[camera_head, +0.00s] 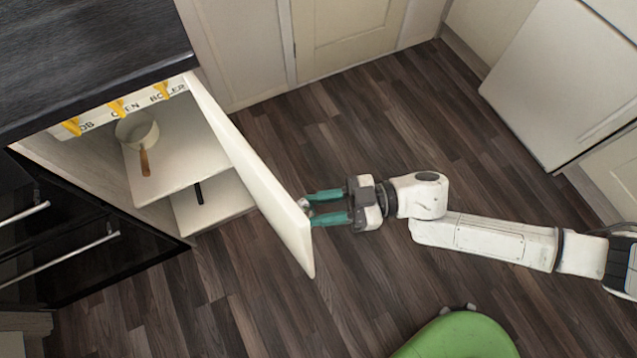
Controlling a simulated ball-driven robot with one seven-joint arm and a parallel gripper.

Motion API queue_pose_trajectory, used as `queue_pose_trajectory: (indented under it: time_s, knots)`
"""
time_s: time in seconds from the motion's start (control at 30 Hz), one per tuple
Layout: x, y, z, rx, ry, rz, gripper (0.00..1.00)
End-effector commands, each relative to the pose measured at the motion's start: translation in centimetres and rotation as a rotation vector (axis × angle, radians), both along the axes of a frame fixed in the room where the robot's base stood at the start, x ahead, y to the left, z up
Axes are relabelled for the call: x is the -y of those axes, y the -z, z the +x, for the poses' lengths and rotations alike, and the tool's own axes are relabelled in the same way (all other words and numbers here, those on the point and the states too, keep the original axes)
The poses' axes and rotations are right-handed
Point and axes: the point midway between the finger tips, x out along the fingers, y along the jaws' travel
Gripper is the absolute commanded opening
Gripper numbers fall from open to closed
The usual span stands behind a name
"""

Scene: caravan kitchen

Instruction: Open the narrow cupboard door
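The narrow cupboard door (262,185) is cream-white and stands swung wide open, away from the cupboard (190,165). It is seen mostly edge-on, slanting from the counter's corner down to the right. My gripper (312,208) is at the outer side of the door, near its free end. Its two teal fingers point left and are parted with a visible gap. A small greyish part shows by the fingertips; I cannot tell if it is the door's handle. Whether the fingertips touch the door is unclear.
Inside the cupboard, a pan (137,130) with a wooden handle sits on a shelf. A black countertop (90,50) is above, with black drawers (80,245) at left. A green rounded object (460,338) is at the bottom. The wooden floor (390,110) is clear beyond my arm.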

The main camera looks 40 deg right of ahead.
Motion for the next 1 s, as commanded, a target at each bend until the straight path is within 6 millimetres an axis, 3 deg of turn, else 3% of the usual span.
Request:
queue_pose_trajectory:
  time_s: [0.6,1.0]
  knots:
    - [8.6,0.1,-4.4,-0.002,0.003,-0.002,0.33]
    - [9.4,0.0,-4.8,0.000,0.002,0.000,0.33]
